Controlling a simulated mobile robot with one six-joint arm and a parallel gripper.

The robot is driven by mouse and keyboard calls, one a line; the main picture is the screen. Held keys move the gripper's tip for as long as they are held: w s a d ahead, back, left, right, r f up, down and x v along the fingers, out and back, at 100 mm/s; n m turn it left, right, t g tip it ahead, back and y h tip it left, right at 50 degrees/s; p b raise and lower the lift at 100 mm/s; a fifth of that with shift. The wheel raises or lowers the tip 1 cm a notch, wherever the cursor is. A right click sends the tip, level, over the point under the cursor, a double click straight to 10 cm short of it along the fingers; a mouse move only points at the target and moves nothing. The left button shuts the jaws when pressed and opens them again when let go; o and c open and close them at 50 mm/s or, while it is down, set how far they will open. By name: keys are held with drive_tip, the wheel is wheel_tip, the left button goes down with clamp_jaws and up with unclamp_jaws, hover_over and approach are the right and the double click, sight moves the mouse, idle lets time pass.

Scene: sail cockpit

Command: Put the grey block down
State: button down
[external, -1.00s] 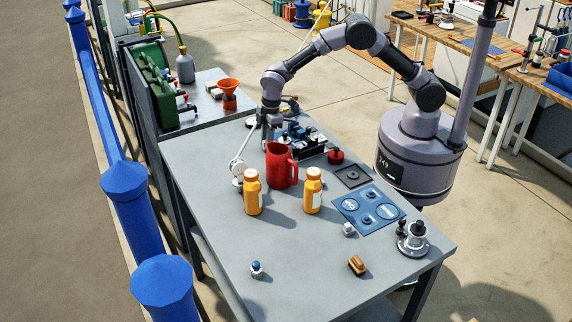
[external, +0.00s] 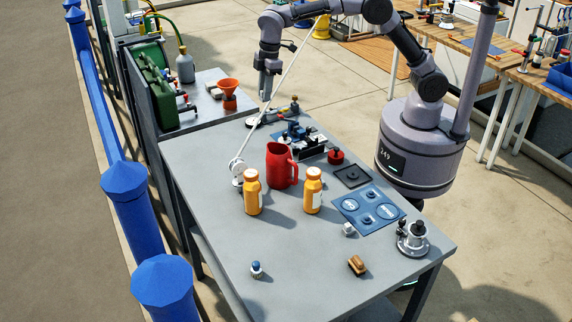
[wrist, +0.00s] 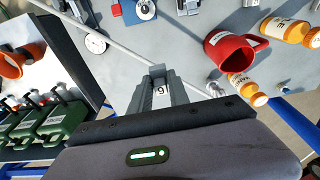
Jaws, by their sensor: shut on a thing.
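My gripper (external: 267,93) is in the air above the far part of the grey table (external: 200,165). In the wrist view, my gripper (wrist: 160,74) is shut on the grey block (wrist: 160,91), which shows a pale face marked "9" between the fingers. In the external view the block is too small to make out clearly at the fingertips. Table surface shows below and around the held block in the wrist view.
A long thin pale rod (external: 285,85) slants up from the table beside my gripper. The front left of the table is mostly clear.

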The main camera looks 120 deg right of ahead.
drive_tip(key=w+a+n+p, duration=0.3)
drive_tip(key=a+n, duration=0.1)
drive_tip(key=a, duration=1.9)
drive_tip(key=s+a+n+y+p, duration=0.15)
drive_tip(key=s+a, duration=0.25)
drive_tip(key=a, duration=0.7)
drive_tip(key=s+a+n, duration=0.3)
drive_tip(key=s+a, duration=0.1)
drive_tip(key=a, duration=0.6)
drive_tip(key=shift+g, duration=0.3)
drive_tip(key=f, duration=1.5)
drive_tip(key=shift+w+a+f, duration=0.15)
drive_tip(key=shift+w+f, duration=0.1)
drive_tip(key=shift+f, duration=0.05)
drive_tip(key=b, duration=0.2)
hover_over(317, 255)
drive_tip(key=shift+s+d+f, duration=0.1)
drive_tip(key=shift+s+f, duration=0.05)
drive_tip(key=shift+f, duration=0.35)
drive_tip(key=shift+s+d+f, duration=0.1)
drive_tip(key=shift+f, duration=0.35)
drive_tip(key=shift+f+b, duration=0.6)
drive_tip(key=shift+f, duration=1)
